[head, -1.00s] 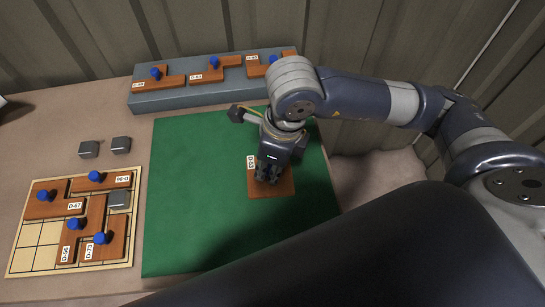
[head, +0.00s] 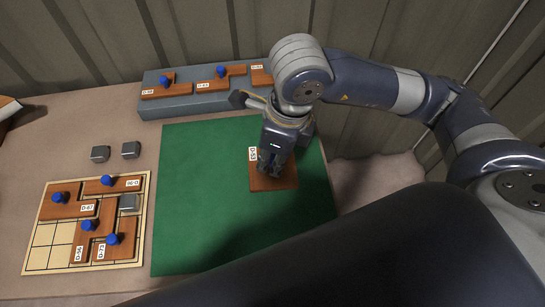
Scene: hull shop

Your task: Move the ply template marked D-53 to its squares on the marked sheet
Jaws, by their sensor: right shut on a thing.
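The ply template marked D-53 (head: 262,182) is a brown piece with a white label, on or just above the green mat (head: 195,200). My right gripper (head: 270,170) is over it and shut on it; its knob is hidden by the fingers. The marked sheet (head: 40,245) lies at the left, with a grid of squares. My left gripper is not in view.
A grey rack (head: 180,108) at the back holds several brown templates with blue knobs, such as D-63 (head: 215,82). Two grey blocks (head: 100,153) lie on the table above the sheet. The mat's left part is clear. A corrugated wall stands behind.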

